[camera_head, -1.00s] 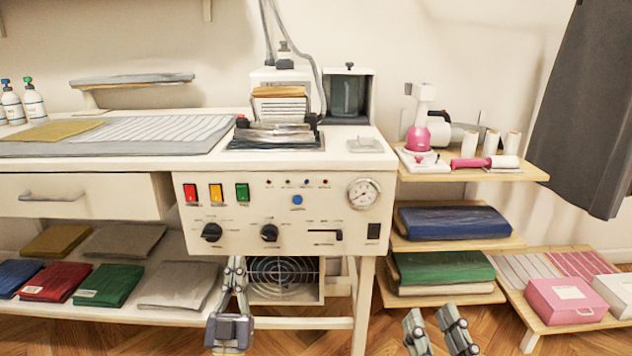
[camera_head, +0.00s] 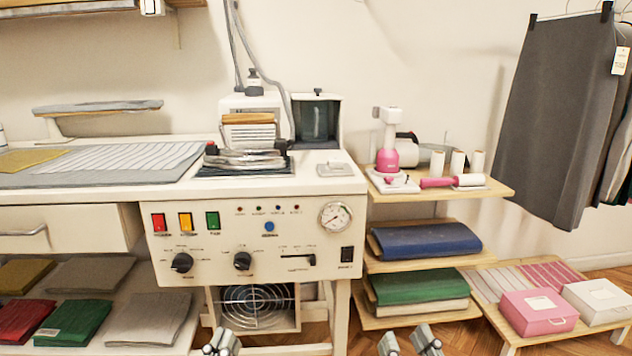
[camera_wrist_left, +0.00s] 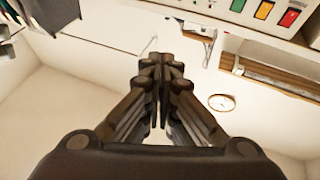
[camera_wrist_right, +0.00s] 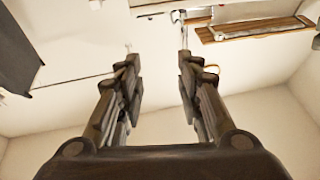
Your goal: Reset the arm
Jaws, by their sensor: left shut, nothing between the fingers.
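My left gripper (camera_head: 222,343) shows at the bottom edge of the head view, in front of the steam ironing station (camera_head: 255,235). It is shut and empty, and its fingers meet in the left wrist view (camera_wrist_left: 161,65). My right gripper (camera_head: 411,341) is at the bottom edge, right of the station and in front of the wooden shelves. Its fingers stand apart with nothing between them in the right wrist view (camera_wrist_right: 156,60). Both grippers point upward, and most of both arms is out of the head view.
An iron (camera_head: 245,158) rests on the station top. Wooden shelves (camera_head: 425,262) hold folded blue and green fabric. A pink box (camera_head: 538,312) sits on a low table at the right. Folded fabrics fill the lower left shelf.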

